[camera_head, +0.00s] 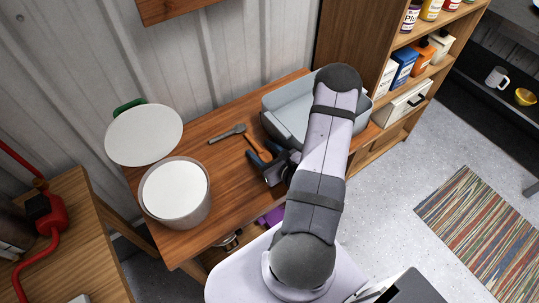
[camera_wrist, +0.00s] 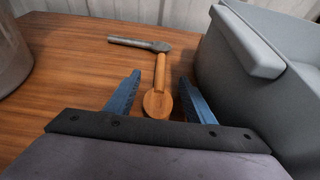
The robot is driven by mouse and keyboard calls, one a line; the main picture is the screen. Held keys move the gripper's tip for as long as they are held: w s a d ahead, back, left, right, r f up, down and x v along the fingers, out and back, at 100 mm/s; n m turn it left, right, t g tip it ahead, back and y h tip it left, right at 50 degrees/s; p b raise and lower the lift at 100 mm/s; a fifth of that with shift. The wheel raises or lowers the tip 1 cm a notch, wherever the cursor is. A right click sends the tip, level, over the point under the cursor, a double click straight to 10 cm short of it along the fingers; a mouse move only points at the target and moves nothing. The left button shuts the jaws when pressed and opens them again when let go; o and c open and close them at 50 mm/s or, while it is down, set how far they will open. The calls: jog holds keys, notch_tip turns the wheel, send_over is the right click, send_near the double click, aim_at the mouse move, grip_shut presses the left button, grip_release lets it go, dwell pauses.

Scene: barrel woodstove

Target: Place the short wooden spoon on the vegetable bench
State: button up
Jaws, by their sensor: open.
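The short wooden spoon (camera_wrist: 158,101) lies on the wooden bench (camera_wrist: 70,60) in the wrist view, its round bowl toward me and its handle pointing away. My gripper (camera_wrist: 158,90) is open, with one blue finger on each side of the spoon; I see no contact. In the head view the spoon (camera_head: 260,144) lies on the bench (camera_head: 220,222) just beyond my gripper (camera_head: 262,160), and its near end is hidden by the fingers. I cannot tell whether this bench is the vegetable bench.
A grey metal tool (camera_head: 228,134) lies at the spoon's far end. A grey tub (camera_head: 285,108) stands close on the right. Bare wood lies between the pot and the spoon.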

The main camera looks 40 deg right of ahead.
jog(key=v, duration=1)
jog(key=shift+s+r, duration=0.1)
jog(key=shift+r, duration=0.2)
jog(key=shift+p+v, duration=0.35)
jog(key=shift+v, duration=0.5)
jog(key=shift+f, duration=0.1)
jog(key=w+a+r+n+g+y, duration=0.1)
jog(key=a+r+n+g+y, duration=0.15)
jog(key=a+n+y, duration=0.35)
jog(key=w+a+r+n+g+y, duration=0.1)
jog(key=a+r+n+y, duration=0.25)
jog(key=a, duration=0.45)
jog(key=s+a+n+g+h, duration=0.1)
jog(key=s+a+n+g, duration=0.4)
jog(key=n, duration=0.4)
jog(key=s+a+n+g+h, duration=0.2)
jog(key=s+a+n+g, duration=0.1)
jog(key=s+n+g, duration=0.4)
jog(key=w+d+r+n+t+h, duration=0.2)
jog(key=w+d+r+n+h, duration=0.2)
jog(key=n, duration=0.6)
jog(key=shift+w+d+h, duration=0.4)
jog(key=shift+w+h, duration=0.35)
jog(key=shift+h, duration=0.5)
